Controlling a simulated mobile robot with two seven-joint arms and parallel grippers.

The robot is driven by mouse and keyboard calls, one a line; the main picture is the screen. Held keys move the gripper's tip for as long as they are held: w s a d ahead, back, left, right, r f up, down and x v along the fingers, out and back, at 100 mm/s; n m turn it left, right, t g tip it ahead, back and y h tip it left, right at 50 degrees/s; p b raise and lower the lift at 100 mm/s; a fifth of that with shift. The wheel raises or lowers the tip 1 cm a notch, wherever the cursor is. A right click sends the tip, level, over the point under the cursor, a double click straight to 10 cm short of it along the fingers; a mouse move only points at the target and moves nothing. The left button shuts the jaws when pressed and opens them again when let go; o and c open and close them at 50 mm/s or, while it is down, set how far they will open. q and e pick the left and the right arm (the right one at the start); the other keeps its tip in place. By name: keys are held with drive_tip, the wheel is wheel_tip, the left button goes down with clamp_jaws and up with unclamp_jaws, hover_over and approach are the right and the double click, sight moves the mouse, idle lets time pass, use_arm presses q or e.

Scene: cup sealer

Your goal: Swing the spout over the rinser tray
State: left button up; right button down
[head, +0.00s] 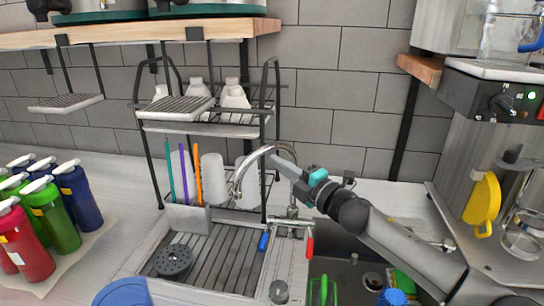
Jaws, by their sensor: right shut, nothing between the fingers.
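The chrome spout (262,151) is a tall gooseneck rising from the tap body (292,222), which has a blue and a red handle. It arches left, and its downturned end shows above the back part of the slatted rinser tray (225,262). A round dark rinser head (172,260) sits at the tray's left. My right gripper (280,162) reaches in from the right. It is shut and empty, with its tips at the right side of the spout's arch; I cannot tell whether they touch it. My left gripper is out of view.
A wire rack (205,128) with bottles and white cups stands behind the tray. Coloured bottles (54,214) crowd the left counter. A sink (345,275) with brushes and sponges lies at the lower right. A machine with a yellow scoop (483,203) stands right.

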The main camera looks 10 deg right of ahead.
drive_tip(key=shift+x, duration=1.2)
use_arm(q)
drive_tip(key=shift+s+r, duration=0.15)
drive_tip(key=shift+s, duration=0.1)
use_arm(e)
drive_tip(key=shift+w+a, duration=0.15)
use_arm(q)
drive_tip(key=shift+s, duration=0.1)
